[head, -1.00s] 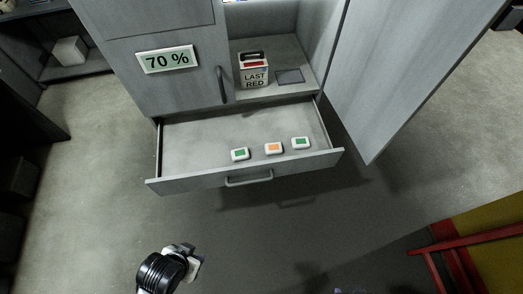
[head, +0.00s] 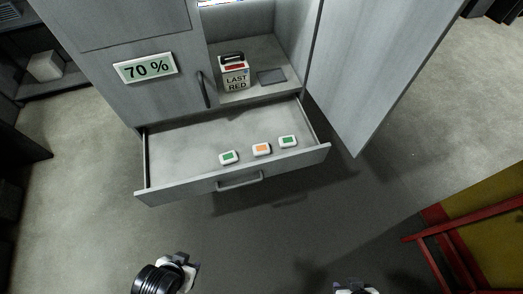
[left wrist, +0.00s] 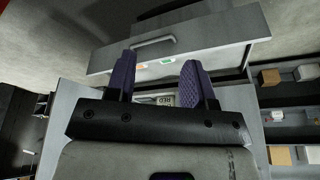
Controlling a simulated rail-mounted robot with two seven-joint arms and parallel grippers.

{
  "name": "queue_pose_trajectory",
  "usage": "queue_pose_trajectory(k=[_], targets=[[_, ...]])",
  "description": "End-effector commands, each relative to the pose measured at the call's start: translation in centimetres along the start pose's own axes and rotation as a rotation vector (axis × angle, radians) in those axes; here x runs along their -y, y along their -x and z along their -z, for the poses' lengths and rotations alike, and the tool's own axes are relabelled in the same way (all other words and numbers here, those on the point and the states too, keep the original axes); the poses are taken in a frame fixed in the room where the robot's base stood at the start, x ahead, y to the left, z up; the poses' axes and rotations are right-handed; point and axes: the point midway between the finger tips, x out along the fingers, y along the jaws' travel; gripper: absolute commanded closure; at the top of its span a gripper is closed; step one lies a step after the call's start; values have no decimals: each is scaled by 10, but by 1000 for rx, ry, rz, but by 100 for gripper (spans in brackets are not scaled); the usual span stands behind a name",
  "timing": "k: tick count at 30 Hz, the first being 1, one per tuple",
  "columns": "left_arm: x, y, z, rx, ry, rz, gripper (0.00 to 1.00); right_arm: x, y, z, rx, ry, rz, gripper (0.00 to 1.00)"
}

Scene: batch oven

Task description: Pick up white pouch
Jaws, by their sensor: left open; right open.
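Three small white pouch-like items lie in a row in the open drawer (head: 185,150). The left one (head: 229,157) has a green patch, the middle one (head: 262,149) an orange patch, and the right one (head: 288,141) a green patch. My left gripper (head: 190,264) is open, in front of the drawer and well apart from it. In the left wrist view its two purple fingers (left wrist: 158,60) stand apart with nothing held, and small coloured patches show between them. My right gripper (head: 356,287) only just shows at the bottom edge, away from the drawer.
Above the drawer, an open compartment holds a box marked LAST RED (head: 236,77) and a dark flat plate (head: 272,77). A tall grey door (head: 375,70) stands open at the right. A red frame (head: 455,240) is at lower right. Floor before the drawer is clear.

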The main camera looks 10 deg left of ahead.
Motion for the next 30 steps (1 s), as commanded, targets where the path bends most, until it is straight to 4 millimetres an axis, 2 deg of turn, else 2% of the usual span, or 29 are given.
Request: queue_pose_trajectory(k=[11, 27, 30], targets=[[0, 0, 0, 0, 0, 0, 52, 1, 0, 0, -1, -4, 4, 57], [0, 0, 0, 0, 0, 0, 2, -2, 0, 0, 1, 5, -4, 57], [0, 0, 0, 0, 0, 0, 2, -2, 0, 0, 1, 6, -5, 57]])
